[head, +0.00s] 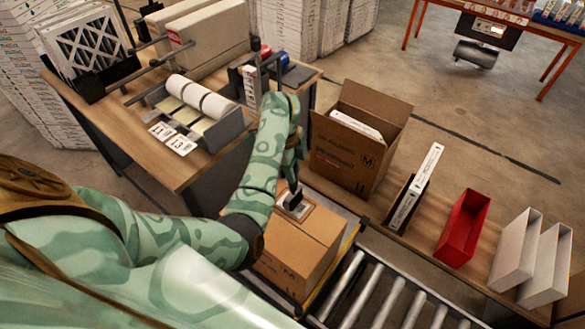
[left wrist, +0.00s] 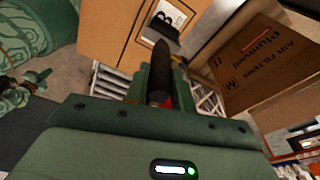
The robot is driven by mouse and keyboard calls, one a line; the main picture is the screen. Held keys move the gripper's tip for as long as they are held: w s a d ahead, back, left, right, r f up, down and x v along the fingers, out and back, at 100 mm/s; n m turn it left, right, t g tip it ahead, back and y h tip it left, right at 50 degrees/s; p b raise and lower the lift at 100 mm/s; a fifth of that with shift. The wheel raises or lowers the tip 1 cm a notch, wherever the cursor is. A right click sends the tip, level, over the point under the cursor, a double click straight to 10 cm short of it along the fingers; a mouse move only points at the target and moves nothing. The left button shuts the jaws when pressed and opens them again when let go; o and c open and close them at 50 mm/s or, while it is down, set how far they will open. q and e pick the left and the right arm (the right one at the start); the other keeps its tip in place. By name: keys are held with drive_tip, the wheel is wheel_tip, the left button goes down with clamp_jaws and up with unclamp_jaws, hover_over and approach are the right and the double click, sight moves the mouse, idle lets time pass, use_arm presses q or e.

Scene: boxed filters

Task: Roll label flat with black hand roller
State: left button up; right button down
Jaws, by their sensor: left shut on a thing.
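A closed cardboard box (head: 290,245) stands at the near end of the roller conveyor. A white label with a black letter (left wrist: 179,14) lies on the box top in the left wrist view. The black hand roller (head: 295,207) is at the label, and its dark handle (left wrist: 160,62) runs down between my left gripper's fingers. My left gripper (head: 288,184) is shut on the handle, just above the box top. The roller hides part of the label, and I cannot tell whether it presses on it. My right gripper is not in view.
An open carton (head: 366,140), a red bin (head: 463,228) and white bins (head: 516,250) stand on the bench beyond the conveyor (head: 372,297). A label-roll dispenser (head: 205,125) and loose printed labels (head: 172,138) are on the wooden table at left.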

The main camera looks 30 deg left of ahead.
use_arm(q)
drive_tip(key=shift+f, duration=0.25)
drive_tip(key=shift+s+d+f+b, duration=0.15)
drive_tip(key=shift+d+b, duration=0.15)
drive_tip(key=shift+d, duration=0.25)
drive_tip(key=a, duration=0.5)
drive_tip(key=shift+w+r, duration=0.2)
drive_tip(key=shift+w, duration=0.05)
idle(0.9)
